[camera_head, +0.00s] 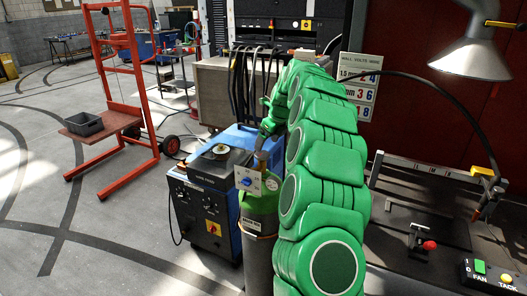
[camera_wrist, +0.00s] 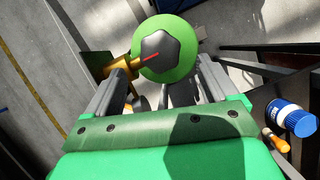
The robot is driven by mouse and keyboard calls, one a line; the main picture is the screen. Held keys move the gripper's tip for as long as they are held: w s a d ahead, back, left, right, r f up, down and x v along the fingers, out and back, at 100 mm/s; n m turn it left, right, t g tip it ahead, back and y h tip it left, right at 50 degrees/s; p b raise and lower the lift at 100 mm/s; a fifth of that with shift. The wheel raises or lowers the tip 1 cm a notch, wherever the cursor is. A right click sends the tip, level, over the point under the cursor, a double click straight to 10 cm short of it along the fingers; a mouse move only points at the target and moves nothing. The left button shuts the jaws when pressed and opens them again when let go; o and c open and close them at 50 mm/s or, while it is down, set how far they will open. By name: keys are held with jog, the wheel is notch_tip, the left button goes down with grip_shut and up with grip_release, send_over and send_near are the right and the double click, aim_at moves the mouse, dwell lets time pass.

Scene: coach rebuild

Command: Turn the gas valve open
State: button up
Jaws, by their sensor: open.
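The gas cylinder has a green shoulder (camera_head: 262,204) and a grey body, and stands upright beside the welder in the head view. In the wrist view I look down on its round green top (camera_wrist: 183,70). The gas valve's dark lobed knob (camera_wrist: 158,46) has a red line on it, with brass fittings (camera_wrist: 120,55) to its left. My gripper (camera_wrist: 160,78) is open, one finger on each side below the knob in the picture; contact cannot be told. In the head view my gripper (camera_head: 266,143) is above the cylinder, and the knob is not clearly visible there.
A blue and black welder (camera_head: 205,215) stands left of the cylinder. A red hand truck (camera_head: 125,90) holds a grey bin (camera_head: 83,124). A bench with a lamp (camera_head: 475,58) and a button box (camera_head: 490,275) is at right. The wrist view shows a blue can (camera_wrist: 290,118).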

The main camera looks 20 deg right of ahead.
aim_at(262, 153)
jog(key=x, duration=0.5)
jog(key=shift+a+f, duration=0.1)
jog(key=shift+f, duration=0.2)
jog(key=c, duration=1.1)
jog(key=shift+o, duration=0.2)
